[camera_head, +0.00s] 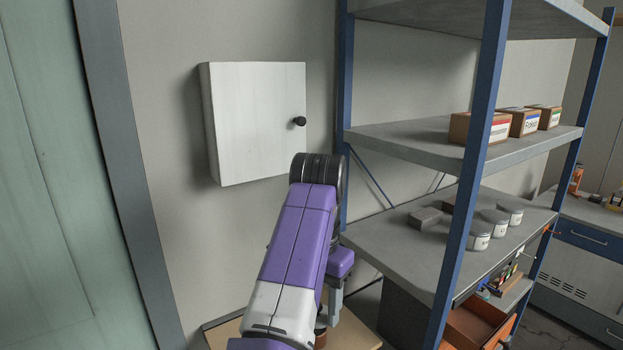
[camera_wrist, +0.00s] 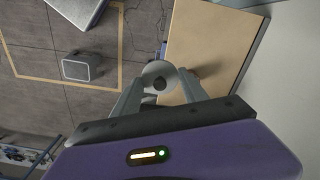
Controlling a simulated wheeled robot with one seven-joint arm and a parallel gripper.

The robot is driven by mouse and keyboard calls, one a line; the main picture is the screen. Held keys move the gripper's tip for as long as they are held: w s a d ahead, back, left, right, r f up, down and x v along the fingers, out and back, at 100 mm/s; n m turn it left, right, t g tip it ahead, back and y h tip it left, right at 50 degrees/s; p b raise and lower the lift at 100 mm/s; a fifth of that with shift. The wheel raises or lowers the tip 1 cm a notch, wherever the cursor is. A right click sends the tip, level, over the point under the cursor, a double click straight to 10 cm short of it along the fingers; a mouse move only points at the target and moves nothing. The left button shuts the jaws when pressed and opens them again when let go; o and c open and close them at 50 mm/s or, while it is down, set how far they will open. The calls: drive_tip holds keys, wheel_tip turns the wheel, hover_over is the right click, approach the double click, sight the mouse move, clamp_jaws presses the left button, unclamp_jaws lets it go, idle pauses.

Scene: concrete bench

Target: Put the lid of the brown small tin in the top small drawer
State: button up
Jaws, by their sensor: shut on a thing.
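My gripper (camera_wrist: 158,88) is shut on a round grey lid with a dark knob (camera_wrist: 160,78), one finger on each side of it in the wrist view. In the head view my arm hides most of the gripper and the lid. A small brown tin (camera_head: 320,340) shows partly below my gripper at the bottom edge of the head view, by the wooden top (camera_head: 222,337). An orange-brown drawer (camera_head: 474,327) stands open at the lower right, under the shelf rack; I cannot tell if it is the top small drawer.
A blue-framed rack (camera_head: 468,180) stands on the right, with several white tins, dark blocks and boxes on its shelves. Its front post is between my arm and the boxes. A white wall cabinet (camera_head: 258,120) is shut. A grey box (camera_wrist: 82,68) is on the floor.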

drive_tip(key=shift+a+r+n, duration=0.1)
drive_tip(key=shift+r+n, duration=0.05)
drive_tip(key=shift+n, duration=0.15)
drive_tip(key=shift+w+a+n, duration=0.15)
drive_tip(key=shift+w+n, duration=0.15)
drive_tip(key=shift+w, duration=0.2)
drive_tip(key=shift+f+n, duration=0.35)
drive_tip(key=shift+n, duration=0.05)
drive_tip(key=s+d+f+n+b, duration=0.2)
drive_tip(key=s+d+f, duration=0.1)
drive_tip(key=f, duration=0.8)
drive_tip(key=s+d+f+n+b, duration=0.2)
drive_tip(key=s+d+f, duration=0.15)
drive_tip(key=f, duration=0.65)
drive_tip(key=shift+n, duration=0.4)
drive_tip(key=s+d+f+b, duration=0.1)
drive_tip(key=s+d+f, duration=0.3)
drive_tip(key=f, duration=0.1)
drive_tip(key=s+d+f+b, duration=0.1)
drive_tip(key=s+d+f, duration=0.3)
drive_tip(key=f, duration=0.1)
drive_tip(key=s+d+f+b, duration=0.1)
drive_tip(key=s+d+f, duration=0.3)
drive_tip(key=d+f, duration=0.1)
drive_tip(key=shift+f, duration=0.55)
